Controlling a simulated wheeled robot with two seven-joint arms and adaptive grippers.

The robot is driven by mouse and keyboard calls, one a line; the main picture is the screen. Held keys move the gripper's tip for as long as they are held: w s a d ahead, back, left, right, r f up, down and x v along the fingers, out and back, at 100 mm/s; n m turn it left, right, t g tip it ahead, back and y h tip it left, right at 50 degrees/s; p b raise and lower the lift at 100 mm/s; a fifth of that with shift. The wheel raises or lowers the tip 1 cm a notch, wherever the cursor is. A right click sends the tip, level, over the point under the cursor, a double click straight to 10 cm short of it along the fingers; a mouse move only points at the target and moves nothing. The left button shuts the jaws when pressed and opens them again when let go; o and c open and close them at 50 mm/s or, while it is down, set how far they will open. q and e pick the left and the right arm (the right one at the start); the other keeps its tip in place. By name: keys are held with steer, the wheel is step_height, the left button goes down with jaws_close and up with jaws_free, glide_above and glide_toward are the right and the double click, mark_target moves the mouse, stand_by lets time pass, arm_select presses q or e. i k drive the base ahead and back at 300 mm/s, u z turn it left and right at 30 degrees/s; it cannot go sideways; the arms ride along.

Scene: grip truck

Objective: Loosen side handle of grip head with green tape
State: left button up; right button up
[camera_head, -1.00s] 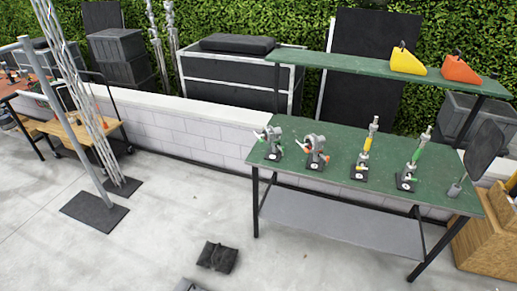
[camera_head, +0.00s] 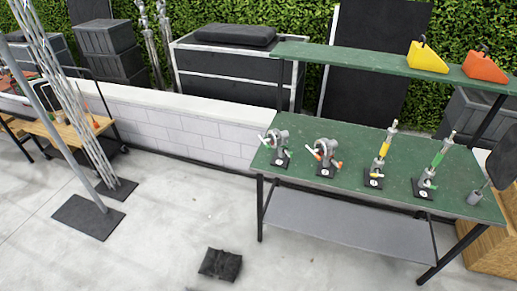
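Several grip devices stand in a row on the green-topped table (camera_head: 345,137) at the right. The leftmost is a round grey grip head (camera_head: 280,141) with a green part on its side, on a small black base. Beside it is a similar round grip head (camera_head: 326,152) with orange-red parts. Farther right stand an upright device with a yellow band (camera_head: 383,150) and an upright device with a green band (camera_head: 437,159). Handle positions are too small to tell. Neither of my grippers is in view.
A shelf (camera_head: 385,62) above the table's back holds a yellow wedge (camera_head: 428,57) and an orange wedge (camera_head: 484,68). A black bag (camera_head: 220,264) lies on the floor before the table. Metal poles stand on a dark plate (camera_head: 88,217) at left.

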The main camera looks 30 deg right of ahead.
mark_target(290, 154)
steer(key=z, duration=0.2)
steer(key=i, duration=0.65)
steer(key=z, duration=0.55)
